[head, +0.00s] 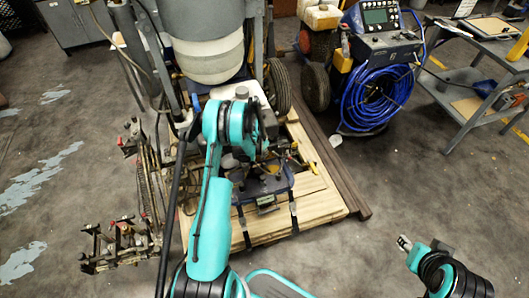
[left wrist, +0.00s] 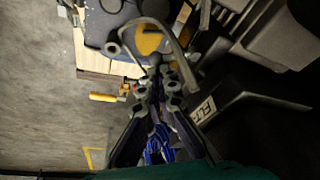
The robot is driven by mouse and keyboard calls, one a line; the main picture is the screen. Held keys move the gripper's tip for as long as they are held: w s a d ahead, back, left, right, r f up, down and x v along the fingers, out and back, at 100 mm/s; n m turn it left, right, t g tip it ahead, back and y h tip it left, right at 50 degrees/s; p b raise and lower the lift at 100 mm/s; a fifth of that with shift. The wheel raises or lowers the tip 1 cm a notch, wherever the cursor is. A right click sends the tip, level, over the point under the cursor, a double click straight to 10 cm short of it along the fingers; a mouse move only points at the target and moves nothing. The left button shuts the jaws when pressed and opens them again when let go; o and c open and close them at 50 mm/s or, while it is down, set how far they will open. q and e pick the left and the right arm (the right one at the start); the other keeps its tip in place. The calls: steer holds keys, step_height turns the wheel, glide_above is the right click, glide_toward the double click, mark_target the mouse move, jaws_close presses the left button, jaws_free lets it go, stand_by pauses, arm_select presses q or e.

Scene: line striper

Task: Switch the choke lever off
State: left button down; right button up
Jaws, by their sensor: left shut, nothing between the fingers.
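The line striper's engine (head: 262,188) sits low on the machine, above wooden boards. I cannot surely single out the choke lever. A small yellow handle (head: 311,167) sticks out at the engine's right side and also shows in the left wrist view (left wrist: 102,97), left of my fingers. My left gripper (head: 268,160) is over the engine, partly hidden by its own arm. In the left wrist view its fingers (left wrist: 164,78) are together and empty, just below a rounded yellow part (left wrist: 150,42) and a curved grey hose. My right gripper (head: 404,243) is small at the lower right; its jaws are unclear.
The striper's large grey-white tank (head: 208,55) rises behind my left arm. A pallet (head: 320,195) lies under the machine. A blue hose coil (head: 376,98) on another machine and a grey cart (head: 475,95) stand at the right. The floor at the lower right is open.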

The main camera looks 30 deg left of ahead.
arm_select(q)
steer(key=s+m, duration=0.1)
steer(key=m, duration=0.1)
steer(key=m+h, duration=0.1)
steer(key=m, duration=0.1)
steer(key=shift+s+a, duration=0.35)
steer(key=shift+s, duration=0.05)
steer(key=shift+s+a, duration=0.45)
steer(key=shift+s, duration=0.1)
steer(key=shift+s+a, duration=0.1)
steer(key=shift+a, duration=0.05)
stand_by(0.3)
steer(key=shift+s, duration=0.15)
stand_by(0.8)
steer(key=shift+s, duration=0.65)
steer(key=shift+r, duration=0.1)
arm_select(e)
steer(key=shift+r, duration=0.1)
